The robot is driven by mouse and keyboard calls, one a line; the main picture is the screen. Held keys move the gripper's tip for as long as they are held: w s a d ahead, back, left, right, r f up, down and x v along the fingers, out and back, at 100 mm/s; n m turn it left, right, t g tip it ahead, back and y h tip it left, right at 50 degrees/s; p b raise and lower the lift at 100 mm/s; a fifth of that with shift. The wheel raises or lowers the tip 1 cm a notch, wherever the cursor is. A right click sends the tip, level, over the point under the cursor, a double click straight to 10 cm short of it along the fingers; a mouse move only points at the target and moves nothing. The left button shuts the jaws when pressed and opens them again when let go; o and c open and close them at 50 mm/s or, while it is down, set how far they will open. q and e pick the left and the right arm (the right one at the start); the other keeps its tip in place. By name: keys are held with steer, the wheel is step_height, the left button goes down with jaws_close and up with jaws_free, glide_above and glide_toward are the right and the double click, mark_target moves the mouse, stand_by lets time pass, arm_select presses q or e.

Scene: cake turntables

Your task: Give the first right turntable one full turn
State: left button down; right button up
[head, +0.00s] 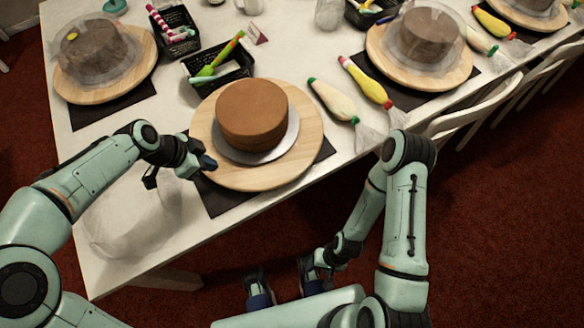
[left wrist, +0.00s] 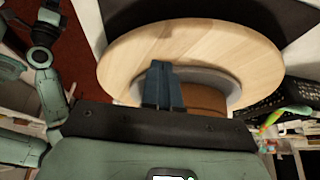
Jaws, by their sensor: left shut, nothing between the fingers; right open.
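A round wooden turntable (head: 305,150) stands near the table's front edge. It bears a silver board (head: 285,147) and an uncovered brown cake (head: 252,113). My left gripper (head: 207,162) is shut and empty at the turntable's left rim. In the left wrist view its closed blue fingers (left wrist: 161,72) overlap the wooden turntable (left wrist: 125,62); I cannot tell whether they touch it. My right gripper (head: 285,292) is open and empty, low in front of the table. Another turntable (head: 380,62) with a wrapped cake is further right, and one (head: 75,92) is at left.
A black basket (head: 235,80) with coloured tools stands behind the near turntable. Piping bags (head: 333,100) lie to its right. Clear wrap (head: 125,225) lies on the table at front left. White chairs (head: 475,115) line the table's right side.

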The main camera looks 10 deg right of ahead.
mark_target(266, 182)
arm_select(q)
steer(key=shift+f, duration=0.1)
stand_by(0.3)
steer(key=shift+f+b, duration=1.2)
steer(key=shift+f, duration=0.15)
steer(key=shift+s+d+b, duration=0.4)
steer(key=shift+s+d, duration=0.65)
steer(key=shift+d, duration=0.3)
steer(key=shift+s+d+b, duration=0.4)
steer(key=shift+s+d, duration=0.6)
steer(key=shift+d, duration=0.3)
steer(key=shift+s+d, duration=0.1)
steer(key=shift+d, duration=0.3)
steer(key=d, duration=0.1)
steer(key=s+d, duration=0.1)
steer(key=d, duration=0.3)
steer(key=shift+s+d+b, duration=0.2)
steer(key=shift+s+b, duration=0.15)
steer(key=shift+b, duration=0.05)
